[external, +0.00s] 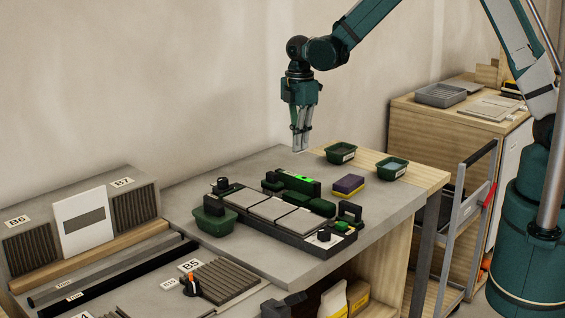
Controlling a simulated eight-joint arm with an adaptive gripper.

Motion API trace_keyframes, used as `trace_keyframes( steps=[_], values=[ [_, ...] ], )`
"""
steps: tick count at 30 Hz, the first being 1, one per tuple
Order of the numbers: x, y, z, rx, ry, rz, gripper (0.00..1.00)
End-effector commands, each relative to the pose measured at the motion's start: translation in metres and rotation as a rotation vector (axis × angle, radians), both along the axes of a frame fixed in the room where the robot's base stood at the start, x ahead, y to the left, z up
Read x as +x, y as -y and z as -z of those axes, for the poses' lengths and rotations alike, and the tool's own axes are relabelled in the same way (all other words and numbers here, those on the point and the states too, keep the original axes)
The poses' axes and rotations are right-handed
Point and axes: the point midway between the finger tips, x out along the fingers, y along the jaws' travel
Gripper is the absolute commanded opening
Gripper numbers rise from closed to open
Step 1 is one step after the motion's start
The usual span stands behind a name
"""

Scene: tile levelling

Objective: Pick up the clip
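My gripper (300,149) points down above the far part of the grey worktop, well clear of it. Its fingers look close together, but whether they are open or shut is too small to tell; I see nothing held between them. I cannot single out a clip at this size. A dark tray with grey tiles (272,208) lies on the worktop, left of and nearer than my gripper. Green parts lie along its back edge, and a green bin (214,222) stands at its left end. The contents of this bin are not clear.
Two small green bins, one dark inside (341,157) and one bluish (391,173), stand on the right side. A purple and yellow sponge (348,185) lies nearer. Ribbed tiles (222,279) and labelled racks fill the left. A trolley (465,205) stands beside the table.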

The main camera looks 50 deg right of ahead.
Motion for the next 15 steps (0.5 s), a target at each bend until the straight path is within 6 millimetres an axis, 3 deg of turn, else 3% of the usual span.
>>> trace_keyframes(
  steps=[6, 15],
  values=[
    [-0.001, 0.000, -0.029, 0.000, 0.000, 0.000, 0.00],
    [0.000, 0.000, -0.044, 0.000, -0.001, 0.000, 0.00]
  ],
)
